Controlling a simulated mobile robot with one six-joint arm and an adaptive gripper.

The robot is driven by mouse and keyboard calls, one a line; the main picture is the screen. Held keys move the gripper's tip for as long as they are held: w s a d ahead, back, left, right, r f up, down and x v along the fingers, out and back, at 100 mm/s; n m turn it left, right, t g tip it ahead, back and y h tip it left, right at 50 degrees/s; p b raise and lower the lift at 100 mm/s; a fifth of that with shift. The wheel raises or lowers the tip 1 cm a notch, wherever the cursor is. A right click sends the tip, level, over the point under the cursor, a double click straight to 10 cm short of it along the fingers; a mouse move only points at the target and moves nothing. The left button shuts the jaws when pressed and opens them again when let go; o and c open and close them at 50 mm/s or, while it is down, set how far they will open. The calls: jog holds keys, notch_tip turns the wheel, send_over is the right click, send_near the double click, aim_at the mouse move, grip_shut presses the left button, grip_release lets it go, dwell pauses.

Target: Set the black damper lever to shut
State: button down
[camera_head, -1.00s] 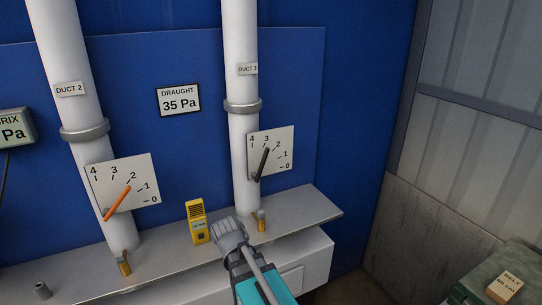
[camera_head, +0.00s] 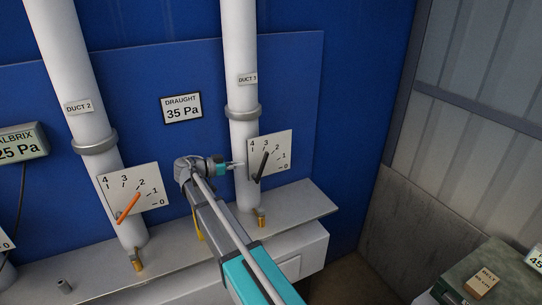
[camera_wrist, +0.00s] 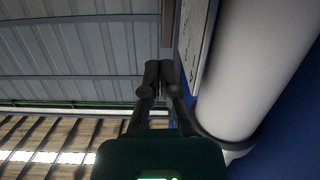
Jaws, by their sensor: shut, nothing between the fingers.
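The black damper lever (camera_head: 262,166) is on the white dial plate (camera_head: 283,150) of duct 3. It slants up and slightly right from its pivot, with its tip near the 3 mark; the 0 mark is at the lower right. My gripper (camera_head: 241,163) is just left of the plate, in front of the duct, and appears apart from the lever. In the wrist view, its two dark fingers (camera_wrist: 160,70) are together with nothing between them. The plate shows there edge-on at the upper right, and the lever cannot be made out.
The duct 3 pipe (camera_head: 240,60) stands behind my gripper. To the left, an orange lever (camera_head: 129,207) sits on the duct 2 plate, near its 2 mark. A grey shelf (camera_head: 300,206) with brass fittings runs below. A yellow device (camera_head: 198,226) is mostly hidden behind my arm.

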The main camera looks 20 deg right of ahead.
aim_at(264, 158)
jog(key=shift+w+a+r+m+h, duration=0.15)
jog(key=shift+w+r+m+h, duration=0.15)
jog(key=shift+w+r, duration=0.35)
jog(key=shift+s+d, duration=0.2)
jog(key=d, duration=0.3)
jog(key=d+f+b, duration=0.1)
jog(key=d, duration=0.2)
jog(key=d+f+b, duration=0.1)
jog(key=d, duration=0.3)
jog(key=shift+w, duration=0.2)
jog(key=shift+d+f+b, duration=0.95)
jog(key=shift+f+b, duration=0.2)
jog(key=shift+d, duration=0.45)
jog(key=shift+a, duration=0.2)
